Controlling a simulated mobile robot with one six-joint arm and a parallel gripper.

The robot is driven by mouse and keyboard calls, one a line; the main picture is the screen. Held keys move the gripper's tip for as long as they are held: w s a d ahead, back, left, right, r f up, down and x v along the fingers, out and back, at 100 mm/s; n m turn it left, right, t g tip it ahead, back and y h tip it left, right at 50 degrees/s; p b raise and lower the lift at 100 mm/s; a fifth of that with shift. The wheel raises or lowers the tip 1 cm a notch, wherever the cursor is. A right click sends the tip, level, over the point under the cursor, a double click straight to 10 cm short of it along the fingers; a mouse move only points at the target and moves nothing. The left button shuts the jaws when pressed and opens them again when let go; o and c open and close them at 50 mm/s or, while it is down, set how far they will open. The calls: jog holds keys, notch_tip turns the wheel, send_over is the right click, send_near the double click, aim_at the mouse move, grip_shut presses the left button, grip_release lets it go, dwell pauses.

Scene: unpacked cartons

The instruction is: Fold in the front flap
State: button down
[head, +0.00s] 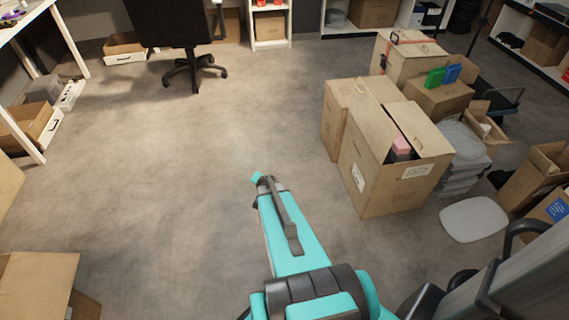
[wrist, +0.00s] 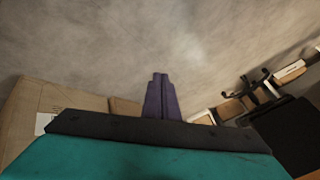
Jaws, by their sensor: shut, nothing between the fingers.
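A large brown carton (head: 375,175) stands on the floor right of centre in the head view. Its top is partly open, and a pink item (head: 401,145) and a dark item show in the gap between its raised panels. I cannot tell which panel is the front flap. My gripper (wrist: 161,76) shows in the wrist view as two dark purple fingers, shut together and empty, with floor beyond them. They touch no carton that I can see. In the head view my arm ends left of the carton, and the fingers cannot be made out there. A labelled carton (wrist: 25,112) shows at the wrist view's left.
Other cartons (head: 336,122) stand close behind the large one, one with green and blue items (head: 435,77) on top. A grey stack (head: 463,165) and a pale flat lid (head: 473,219) lie to its right. The floor (head: 190,170) on the left is clear.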

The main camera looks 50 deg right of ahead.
jog(key=s+a+f+n+g+y, duration=0.1)
jog(key=s+a+f+n, duration=0.15)
jog(key=a, duration=0.45)
jog(key=s+a+f+n+g+y, duration=0.1)
jog(key=s+a+f+n+g, duration=0.15)
jog(key=a, duration=0.45)
jog(key=s+a+f+n+g+y, duration=0.1)
jog(key=s+a+f+n, duration=0.15)
jog(key=a, duration=0.55)
jog(key=s+a+n+g+y, duration=0.1)
jog(key=s+a+n+g, duration=0.4)
jog(key=s+a+n, duration=0.4)
jog(key=s+a, duration=0.7)
jog(key=s, duration=0.1)
jog(key=shift+f+y, duration=0.3)
jog(key=shift+f, duration=0.05)
jog(key=shift+w+g, duration=0.15)
jog(key=shift+g, duration=0.1)
